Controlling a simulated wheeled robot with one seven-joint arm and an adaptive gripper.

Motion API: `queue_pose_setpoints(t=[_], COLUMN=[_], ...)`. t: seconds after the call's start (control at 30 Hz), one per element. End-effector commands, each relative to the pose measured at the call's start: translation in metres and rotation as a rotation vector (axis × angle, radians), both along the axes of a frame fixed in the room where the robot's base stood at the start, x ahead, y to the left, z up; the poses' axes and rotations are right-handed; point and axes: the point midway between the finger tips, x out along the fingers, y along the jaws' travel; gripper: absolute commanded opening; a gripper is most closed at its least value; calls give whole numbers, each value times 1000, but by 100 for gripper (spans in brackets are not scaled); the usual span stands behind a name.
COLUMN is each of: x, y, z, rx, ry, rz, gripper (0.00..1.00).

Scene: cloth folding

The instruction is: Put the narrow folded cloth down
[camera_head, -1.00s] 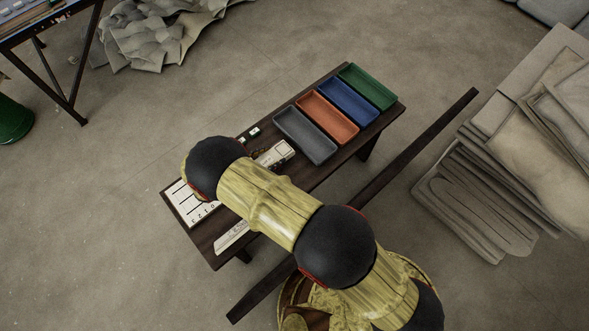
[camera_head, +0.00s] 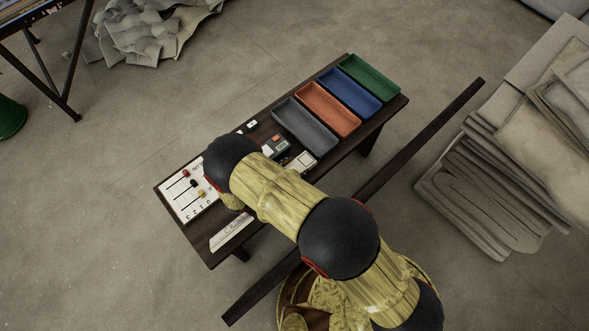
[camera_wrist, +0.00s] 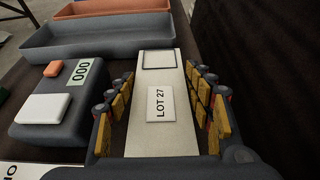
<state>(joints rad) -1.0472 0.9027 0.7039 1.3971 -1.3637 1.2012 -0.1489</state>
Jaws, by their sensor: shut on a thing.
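The narrow folded cloth (camera_wrist: 172,130) is a pale strip with a printed "LOT 27" label and a dark square outline near its far end. In the wrist view it lies lengthwise between the fingers of my gripper (camera_wrist: 160,82), which is shut on its two long sides. In the head view only the cloth's outlined end (camera_head: 303,161) shows, over the right part of the dark bench (camera_head: 215,250). My own arm hides the rest of the cloth and the gripper there. I cannot tell whether the cloth touches the bench.
A grey counter box (camera_wrist: 62,112) reading "000", with red and white buttons, stands just left of the cloth. The grey tray (camera_head: 305,124) is beyond, beside orange (camera_head: 328,109), blue (camera_head: 349,96) and green (camera_head: 368,81) trays. A numbered slider board (camera_head: 185,191) is at the bench's left end.

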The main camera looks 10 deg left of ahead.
Motion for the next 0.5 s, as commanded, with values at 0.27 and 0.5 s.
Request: queue_pose_setpoints(t=[0.27,0.5], x=[1,1], y=[1,1], z=[-1,-3], rx=[2,1], ry=[-1,-1], rz=[0,1], gripper=[24,60])
